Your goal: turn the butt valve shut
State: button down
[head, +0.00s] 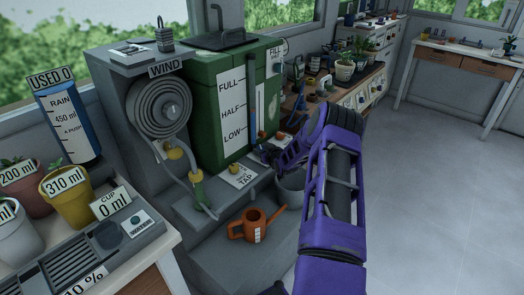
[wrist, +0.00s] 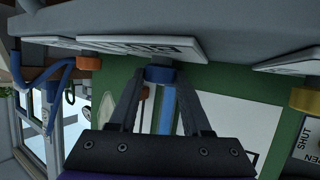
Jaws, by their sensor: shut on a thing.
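In the wrist view my gripper (wrist: 160,84) is shut on a small blue knob (wrist: 160,74), with one dark finger on each side. The knob is in front of the green water butt, under a white label whose upside-down lettering is partly cut off. I cannot tell from the lettering whether this knob is the butt valve. In the head view the green butt (head: 205,115) stands behind a grey ledge, marked FULL, HALF and LOW. My purple gripper (head: 268,156) reaches to its lower right side, and the knob is hidden there.
A yellow knob (wrist: 308,98) and a SHUT plate (wrist: 306,148) are to the right in the wrist view; an orange knob (wrist: 88,62) is to the left. An orange watering can (head: 257,223) and grey bucket (head: 290,188) stand below my gripper. The floor at right is clear.

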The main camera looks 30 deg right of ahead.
jog(key=shift+d+n+y, duration=0.25)
jog(key=shift+n+y, duration=0.85)
jog(key=shift+y, duration=0.2)
jog(key=shift+d+n+y, duration=0.25)
jog(key=shift+n+y, duration=0.85)
jog(key=shift+y, duration=0.2)
jog(key=shift+w+d+n+g+y, duration=0.15)
jog(key=shift+n+g+y, duration=0.55)
jog(key=shift+n+y, duration=1)
jog(key=shift+y, duration=0.2)
jog(key=shift+c, duration=1.8)
grip_release()
jog(key=shift+d, duration=0.1)
jog(key=p+v, duration=0.2)
jog(key=v, duration=1.5)
jog(key=shift+r, duration=0.3)
jog(key=shift+d, duration=0.1)
